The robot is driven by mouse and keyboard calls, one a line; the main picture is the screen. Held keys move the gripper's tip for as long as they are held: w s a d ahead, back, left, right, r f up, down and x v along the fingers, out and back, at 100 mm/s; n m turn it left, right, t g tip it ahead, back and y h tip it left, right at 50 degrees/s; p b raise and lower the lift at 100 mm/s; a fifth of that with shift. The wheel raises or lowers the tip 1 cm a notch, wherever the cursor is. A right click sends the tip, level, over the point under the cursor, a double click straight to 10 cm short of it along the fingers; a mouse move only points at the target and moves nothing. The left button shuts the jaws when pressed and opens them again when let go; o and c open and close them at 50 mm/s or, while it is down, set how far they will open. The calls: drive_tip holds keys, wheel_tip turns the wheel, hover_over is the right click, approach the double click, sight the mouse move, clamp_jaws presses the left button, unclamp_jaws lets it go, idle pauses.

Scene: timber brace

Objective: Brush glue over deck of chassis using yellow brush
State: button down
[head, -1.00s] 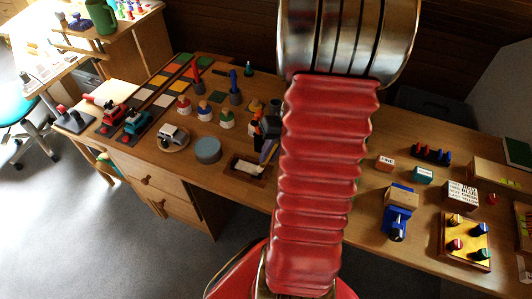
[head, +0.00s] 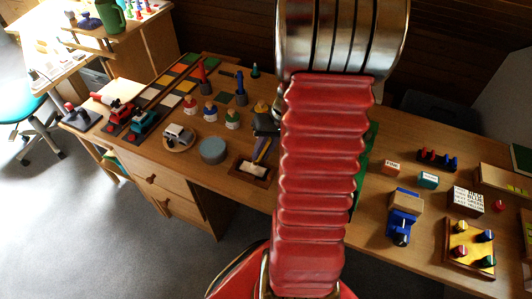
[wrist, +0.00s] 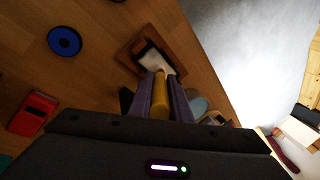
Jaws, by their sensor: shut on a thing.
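My gripper (wrist: 160,98) is shut on the yellow brush (wrist: 160,103), whose handle shows between the two purple-grey fingers. The brush end points at a brown wooden tray (wrist: 130,65) with white stuff in it. I cannot tell whether the bristles touch the white stuff. In the head view my gripper (head: 262,152) is just above this tray (head: 240,174), partly hidden by my arm. A small pale vehicle (head: 178,135), possibly the chassis, stands on a round wooden base left of the tray. Its deck is too small to make out.
A grey-blue round block (head: 212,150) stands between vehicle and tray. Coloured pegs and small figures (head: 210,112) stand behind. A blue vise (head: 402,228) holding a wooden block is to the right. The bench's front edge lies close to the tray.

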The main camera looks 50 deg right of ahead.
drive_tip(key=shift+w, duration=0.1)
drive_tip(key=shift+w+a+f, duration=0.1)
drive_tip(key=shift+w+a, duration=0.15)
drive_tip(key=shift+w, duration=0.35)
drive_tip(key=shift+w+a+r, duration=0.1)
drive_tip(key=shift+w+a, duration=0.1)
drive_tip(key=shift+w, duration=0.4)
drive_tip(key=shift+w+a+f, duration=0.1)
drive_tip(key=shift+w+a, duration=0.15)
drive_tip(key=shift+w, duration=0.35)
drive_tip(key=shift+s, duration=0.15)
drive_tip(key=shift+s+d, duration=0.35)
drive_tip(key=shift+s, duration=0.55)
drive_tip(key=shift+s+d, duration=0.35)
drive_tip(key=shift+s, duration=0.55)
drive_tip(key=shift+s+d, duration=0.25)
drive_tip(key=shift+s, duration=0.35)
drive_tip(key=shift+s+d, duration=0.2)
drive_tip(key=shift+s, duration=0.45)
drive_tip(key=shift+s+d, duration=0.25)
drive_tip(key=shift+s, duration=0.35)
wheel_tip(320, 180, up, 6)
